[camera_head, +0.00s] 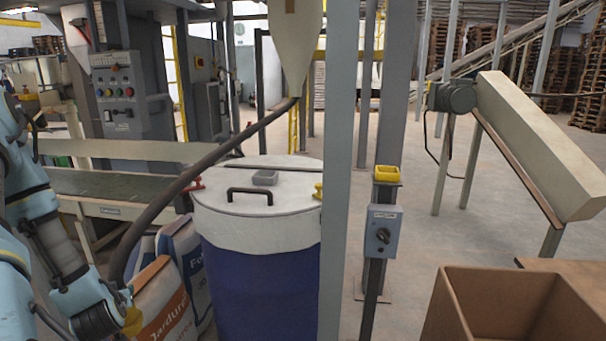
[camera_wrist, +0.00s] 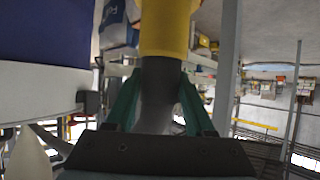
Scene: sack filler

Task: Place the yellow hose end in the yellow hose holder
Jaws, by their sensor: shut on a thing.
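The yellow hose end (camera_wrist: 166,28) tops a dark hose (camera_wrist: 158,85) in the wrist view. My gripper (camera_wrist: 157,98) is shut on the dark hose just behind the yellow part, with one green finger on each side. In the head view the yellow end (camera_head: 132,322) shows low at the left, partly hidden by my wrist. The hose (camera_head: 180,184) rises from there to the hopper spout. A yellow holder (camera_head: 387,174), cup-like, sits on a dark post above a grey switch box, to the right of and well apart from my gripper. The holder's inside is not clear.
A blue drum with a white lid (camera_head: 257,220) and a grey upright post (camera_head: 345,120) stand between my gripper and the holder. Sacks (camera_head: 172,290) stand beside the drum. A cardboard box (camera_head: 530,300) is at lower right. A sloping conveyor (camera_head: 535,140) stands behind it.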

